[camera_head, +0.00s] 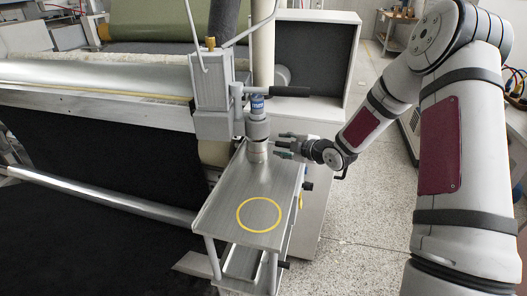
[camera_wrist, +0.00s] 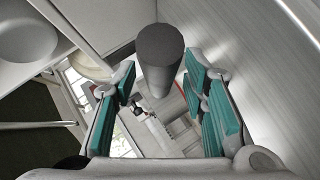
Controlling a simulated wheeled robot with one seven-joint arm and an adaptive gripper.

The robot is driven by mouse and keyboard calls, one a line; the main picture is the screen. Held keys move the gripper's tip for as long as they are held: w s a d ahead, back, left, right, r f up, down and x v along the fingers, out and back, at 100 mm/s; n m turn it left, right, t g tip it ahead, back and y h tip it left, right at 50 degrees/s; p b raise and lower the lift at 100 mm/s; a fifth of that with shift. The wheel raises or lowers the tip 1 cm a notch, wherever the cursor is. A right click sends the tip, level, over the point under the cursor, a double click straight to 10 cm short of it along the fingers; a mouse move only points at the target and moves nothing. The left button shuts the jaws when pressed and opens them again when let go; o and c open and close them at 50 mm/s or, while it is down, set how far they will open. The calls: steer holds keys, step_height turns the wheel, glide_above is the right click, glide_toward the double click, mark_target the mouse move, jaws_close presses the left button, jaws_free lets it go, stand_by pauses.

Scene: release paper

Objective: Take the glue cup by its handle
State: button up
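A grey cylinder with a blue-labelled upper part (camera_head: 257,106), which looks like the glue cup, stands at the far end of a metal shelf (camera_head: 232,192). A black handle (camera_head: 290,91) sticks out to the right at label height; I cannot tell whether it belongs to the cup or the machine. My gripper (camera_head: 283,147) is open, to the right of the lower cylinder and lower in the picture than the handle. In the wrist view, a dark grey cylinder (camera_wrist: 160,52) shows between or beyond the spread teal-padded fingers (camera_wrist: 160,82); contact is not visible.
A yellow ring (camera_head: 259,214) marks the clear front part of the shelf. A grey machine box (camera_head: 211,90) stands left of the cup, with a roller and dark sheet beyond. A white cabinet (camera_head: 310,65) is behind.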

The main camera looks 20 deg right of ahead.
jaws_close()
steer(key=shift+r, duration=0.2)
